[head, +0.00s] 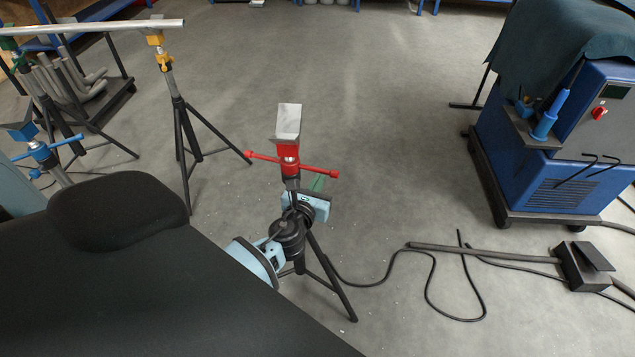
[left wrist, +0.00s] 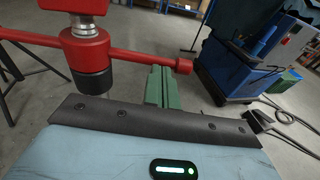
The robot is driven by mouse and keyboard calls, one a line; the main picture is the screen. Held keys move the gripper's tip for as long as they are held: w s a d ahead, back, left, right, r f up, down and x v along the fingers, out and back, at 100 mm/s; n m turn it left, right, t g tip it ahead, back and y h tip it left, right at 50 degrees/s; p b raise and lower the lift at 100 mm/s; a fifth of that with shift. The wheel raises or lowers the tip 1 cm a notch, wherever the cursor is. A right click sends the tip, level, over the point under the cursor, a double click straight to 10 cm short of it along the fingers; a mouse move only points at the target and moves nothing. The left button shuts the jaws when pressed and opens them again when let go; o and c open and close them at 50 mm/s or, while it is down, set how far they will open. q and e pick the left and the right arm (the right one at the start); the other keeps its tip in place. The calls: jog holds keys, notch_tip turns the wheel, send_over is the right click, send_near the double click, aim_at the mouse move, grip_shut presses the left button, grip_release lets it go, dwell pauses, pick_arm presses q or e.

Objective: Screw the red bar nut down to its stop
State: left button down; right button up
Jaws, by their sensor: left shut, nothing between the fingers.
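The red bar nut (head: 289,161) sits on an upright tripod stand under a grey V-shaped head (head: 288,122). Its bar sticks out to both sides, with a knob at each end. In the left wrist view the nut (left wrist: 88,55) is at upper left, with bare silver screw above it and a black sleeve directly below; I cannot tell whether a gap remains. My left gripper (head: 319,182) is shut and empty, its green fingers close to the bar's right half. The fingers also show in the left wrist view (left wrist: 160,80), beside the bar's right knob; contact is unclear. My right gripper is out of view.
A blue machine (head: 545,150) on a wheeled base stands at right. A cable and a foot pedal (head: 583,265) lie on the floor. A yellow-topped stand (head: 164,60) carrying a pipe and a blue-nut stand (head: 40,150) are at left. Open floor lies behind the red stand.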

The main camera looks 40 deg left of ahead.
pick_arm(q)
jog(key=w+n+y, duration=0.1)
jog(key=w+y, duration=0.1)
jog(key=shift+w+g, duration=0.3)
jog(key=shift+w, duration=0.05)
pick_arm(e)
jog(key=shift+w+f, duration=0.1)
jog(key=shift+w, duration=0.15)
pick_arm(q)
jog(key=shift+f, duration=0.1)
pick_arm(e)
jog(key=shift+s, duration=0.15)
